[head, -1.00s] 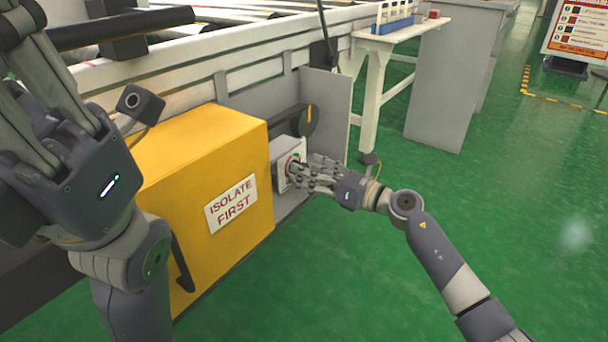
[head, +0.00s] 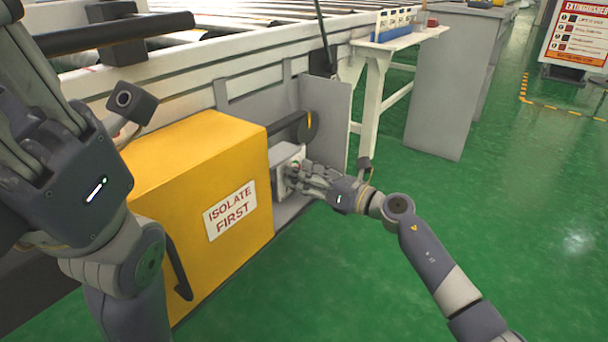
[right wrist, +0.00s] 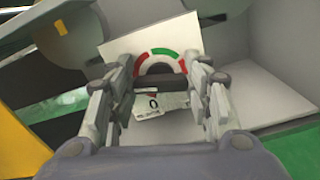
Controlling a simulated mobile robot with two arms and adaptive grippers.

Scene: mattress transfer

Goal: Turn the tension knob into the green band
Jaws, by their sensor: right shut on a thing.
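The tension knob (right wrist: 160,83) is a dark piece between my right fingers in the right wrist view. Behind it, on a white plate, is a dial arc (right wrist: 162,57) with a green band (right wrist: 161,54) between two red ones. My right gripper (head: 296,174) is shut on the knob at the pale control box (head: 285,155); it also shows in the right wrist view (right wrist: 160,92). The fingers hide part of the knob, and I cannot tell where it points. My left gripper (head: 28,95) is raised at the left, away from the knob, with its fingertips not clearly seen.
A yellow cabinet (head: 170,180) marked "ISOLATE FIRST" stands left of the control box. A grey panel (head: 330,115) rises behind the box. The roller conveyor (head: 200,70) runs along the back, with a white side table (head: 400,42) beyond. Green floor (head: 540,220) is clear at right.

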